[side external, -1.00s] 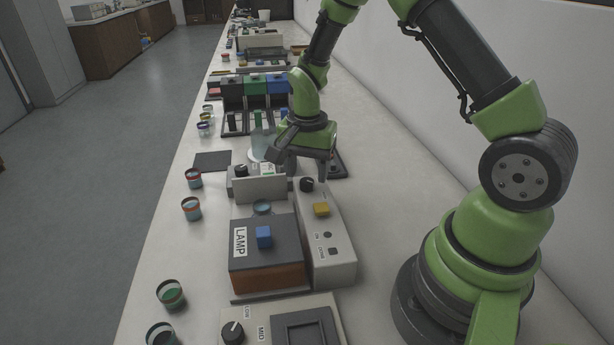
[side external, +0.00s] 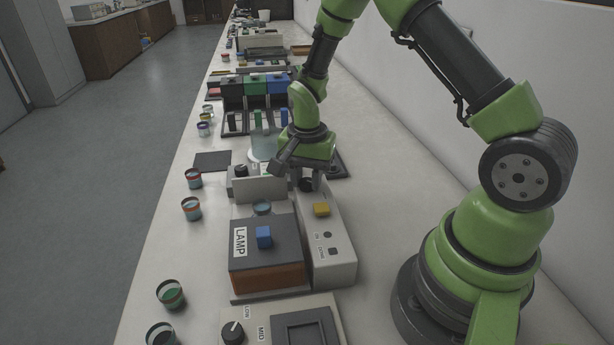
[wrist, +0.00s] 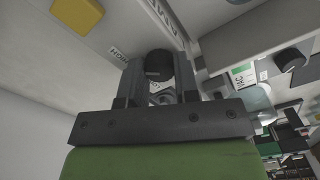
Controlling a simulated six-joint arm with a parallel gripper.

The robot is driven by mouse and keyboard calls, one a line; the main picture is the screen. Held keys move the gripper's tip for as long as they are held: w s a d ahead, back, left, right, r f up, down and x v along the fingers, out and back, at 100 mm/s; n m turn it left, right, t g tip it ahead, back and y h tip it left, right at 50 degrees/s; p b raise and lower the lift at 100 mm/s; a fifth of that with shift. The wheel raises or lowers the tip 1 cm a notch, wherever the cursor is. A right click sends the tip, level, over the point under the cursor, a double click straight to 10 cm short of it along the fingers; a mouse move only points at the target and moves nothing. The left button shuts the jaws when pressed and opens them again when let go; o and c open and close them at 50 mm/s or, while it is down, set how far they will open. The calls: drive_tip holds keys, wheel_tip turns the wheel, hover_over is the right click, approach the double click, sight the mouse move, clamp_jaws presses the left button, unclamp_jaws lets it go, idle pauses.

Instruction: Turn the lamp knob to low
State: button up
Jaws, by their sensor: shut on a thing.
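The black lamp knob (wrist: 158,66) sits on the grey control box beside the lamp box. In the wrist view it lies between the fingers of my gripper (wrist: 162,72). In the side view my gripper (side external: 307,183) is down over the same knob and shut on it, hiding most of it. A label reading HIGH (wrist: 117,53) shows beside the knob in the wrist view. The knob's pointer mark cannot be made out. The lamp box (side external: 266,268), labelled LAMP, has a blue button on its grey lid.
The control box (side external: 332,262) carries a yellow button (side external: 321,209). Another panel with a knob (side external: 232,331) stands at the front. Several small jars, such as one at the left edge (side external: 191,209), line the bench. The bench right of the control box is clear.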

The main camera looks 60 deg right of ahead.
drive_tip(key=n, duration=0.7)
drive_tip(key=shift+n, duration=0.3)
drive_tip(key=n, duration=0.4)
drive_tip(key=shift+a, duration=0.1)
drive_tip(key=shift+n, duration=2.1)
drive_tip(key=o, duration=0.9)
